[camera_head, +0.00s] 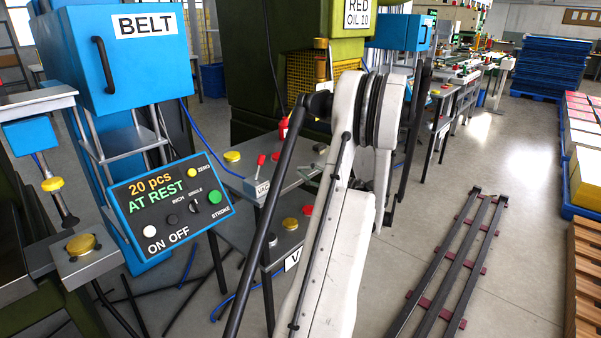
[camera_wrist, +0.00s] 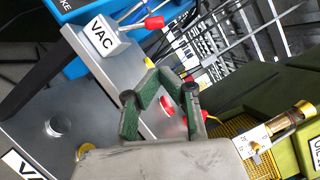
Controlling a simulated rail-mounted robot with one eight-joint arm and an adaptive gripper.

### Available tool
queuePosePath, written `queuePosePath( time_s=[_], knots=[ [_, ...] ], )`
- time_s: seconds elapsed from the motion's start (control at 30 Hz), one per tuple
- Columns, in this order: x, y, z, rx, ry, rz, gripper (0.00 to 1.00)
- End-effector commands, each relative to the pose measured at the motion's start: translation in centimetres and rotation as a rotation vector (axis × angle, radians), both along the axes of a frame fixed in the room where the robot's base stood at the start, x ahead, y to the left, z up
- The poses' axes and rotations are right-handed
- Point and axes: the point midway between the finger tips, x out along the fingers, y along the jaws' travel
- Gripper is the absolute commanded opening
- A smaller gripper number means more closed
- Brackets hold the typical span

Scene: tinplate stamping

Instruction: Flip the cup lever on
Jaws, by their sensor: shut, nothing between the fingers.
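A red-tipped lever (camera_head: 261,160) stands on a white box labelled VAC (camera_head: 257,188) on the grey table in the head view. I see no label reading "cup", so I cannot be sure it is the cup lever. In the wrist view its red grip (camera_wrist: 154,22) points right from the VAC box (camera_wrist: 101,37) at the upper left. My gripper (camera_wrist: 160,78) is shut and empty, with green-padded fingers, over the table. The lever lies beyond the fingertips in the picture, apart from them.
A blue control panel (camera_head: 170,207) stands left of the grey table. A green press (camera_wrist: 275,110) stands close on the right.

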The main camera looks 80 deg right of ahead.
Motion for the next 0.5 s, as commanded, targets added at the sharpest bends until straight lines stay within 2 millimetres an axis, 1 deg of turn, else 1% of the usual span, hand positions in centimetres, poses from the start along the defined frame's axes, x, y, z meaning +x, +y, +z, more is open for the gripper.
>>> queuePosePath(
  time_s=[0.03, 0.4, 0.5],
  knots=[
    [1.1, -0.2, 0.0, 0.0, 0.0, 0.004, 0.0],
    [7.5, -1.9, 0.9, 0.001, 0.0, 0.002, 0.0],
    [8.6, -1.0, 1.6, 0.001, 0.0, 0.002, 0.0]
  ],
)
